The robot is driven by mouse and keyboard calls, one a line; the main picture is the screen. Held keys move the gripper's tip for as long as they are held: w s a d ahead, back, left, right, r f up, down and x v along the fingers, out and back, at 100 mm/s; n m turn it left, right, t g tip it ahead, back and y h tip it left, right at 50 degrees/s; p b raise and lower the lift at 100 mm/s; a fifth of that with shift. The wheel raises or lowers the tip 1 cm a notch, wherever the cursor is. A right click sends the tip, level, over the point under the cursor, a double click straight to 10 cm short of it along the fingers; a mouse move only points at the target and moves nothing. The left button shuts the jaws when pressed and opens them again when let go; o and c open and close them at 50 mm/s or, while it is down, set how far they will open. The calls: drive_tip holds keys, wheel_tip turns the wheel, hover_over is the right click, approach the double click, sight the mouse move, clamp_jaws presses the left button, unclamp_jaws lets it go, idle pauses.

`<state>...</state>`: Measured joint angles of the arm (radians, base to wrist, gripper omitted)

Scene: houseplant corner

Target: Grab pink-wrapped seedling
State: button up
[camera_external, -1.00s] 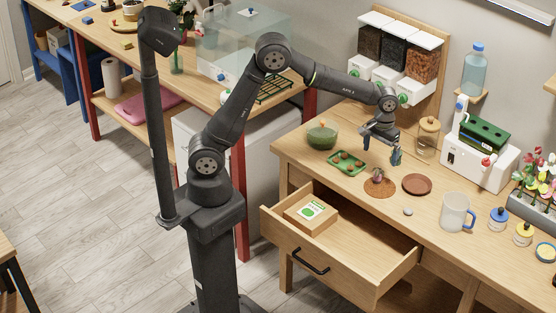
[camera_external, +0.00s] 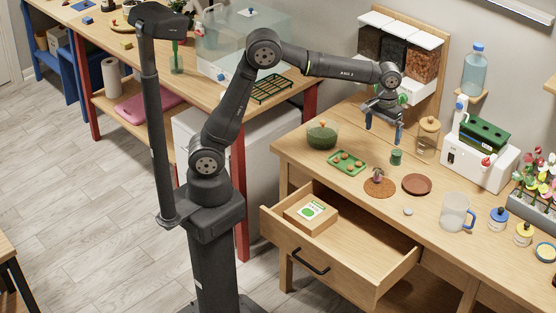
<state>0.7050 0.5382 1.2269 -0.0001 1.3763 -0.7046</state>
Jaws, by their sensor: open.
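A small pinkish-purple item (camera_external: 378,174), which looks like the wrapped seedling, stands on a round brown mat (camera_external: 381,188) on the wooden workbench. It is too small to make out its leaves or wrapping clearly. My gripper (camera_external: 384,130) is above and behind it, pointing down. Its two fingers are apart, and nothing shows between them. It is clear of the bench and does not touch the seedling.
A small green cylinder (camera_external: 396,158) stands below my gripper's right finger. A green tray (camera_external: 334,158) with small brown items lies left, a reddish-brown saucer (camera_external: 416,184) right. A glass jar (camera_external: 427,135) is behind. The drawer (camera_external: 370,263) is open in front.

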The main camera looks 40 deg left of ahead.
drive_tip(key=c, duration=1.1)
drive_tip(key=shift+o, duration=0.2)
drive_tip(key=w+a+f+n+g+h, duration=0.3)
drive_tip(key=a+f+n+g+h, duration=0.3)
drive_tip(key=a+f, duration=0.35)
drive_tip(key=n+h, duration=0.7)
approach(376, 172)
drive_tip(key=d, duration=0.1)
drive_tip(key=d+f, duration=0.1)
drive_tip(key=s+d, duration=0.1)
drive_tip(key=shift+f+t, duration=0.3)
drive_tip(key=shift+y, duration=0.3)
drive_tip(key=shift+r+x, duration=0.15)
drive_tip(key=shift+x, duration=1.2)
drive_tip(key=shift+r+x, duration=0.1)
drive_tip(key=shift+x, duration=1.25)
